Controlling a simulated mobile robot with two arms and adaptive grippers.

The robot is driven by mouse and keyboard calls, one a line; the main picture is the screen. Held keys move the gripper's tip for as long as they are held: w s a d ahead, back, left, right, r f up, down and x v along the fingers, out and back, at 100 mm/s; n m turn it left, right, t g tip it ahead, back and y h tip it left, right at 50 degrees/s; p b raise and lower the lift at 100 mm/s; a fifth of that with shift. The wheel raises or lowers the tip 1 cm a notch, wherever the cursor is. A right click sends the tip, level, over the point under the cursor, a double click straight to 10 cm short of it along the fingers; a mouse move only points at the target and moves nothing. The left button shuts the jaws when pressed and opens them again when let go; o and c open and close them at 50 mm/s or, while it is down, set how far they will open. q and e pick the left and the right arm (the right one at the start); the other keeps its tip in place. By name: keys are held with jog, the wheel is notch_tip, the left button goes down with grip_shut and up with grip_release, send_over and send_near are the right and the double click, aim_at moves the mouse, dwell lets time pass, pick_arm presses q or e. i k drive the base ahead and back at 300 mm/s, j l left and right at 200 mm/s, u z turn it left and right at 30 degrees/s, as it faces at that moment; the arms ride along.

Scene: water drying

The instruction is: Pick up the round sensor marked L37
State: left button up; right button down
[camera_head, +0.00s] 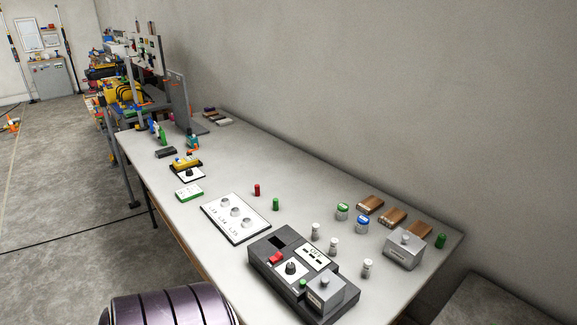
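A white board (222,208) lies near the middle of the long table and carries three round silver pieces: one at the upper left (225,202), a middle one (235,211) and one at the lower right (247,222). Small printed labels run along the board's left side, too small to read surely, so I cannot tell which piece is L37. Two more round pieces, one green-topped (342,211) and one blue-topped (362,224), stand to the right near the wall; no marking on them is readable. Neither of my grippers is in view.
A black device (262,255) with a red switch and a grey box stands at the front. Several small white cylinders (333,246), brown blocks (392,217) and another grey box (405,251) are to the right. Red (257,190) and green (276,204) cylinders stand beside the board.

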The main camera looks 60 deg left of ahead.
aim_at(316, 226)
jog(key=u, duration=1.65)
jog(key=j, duration=0.2)
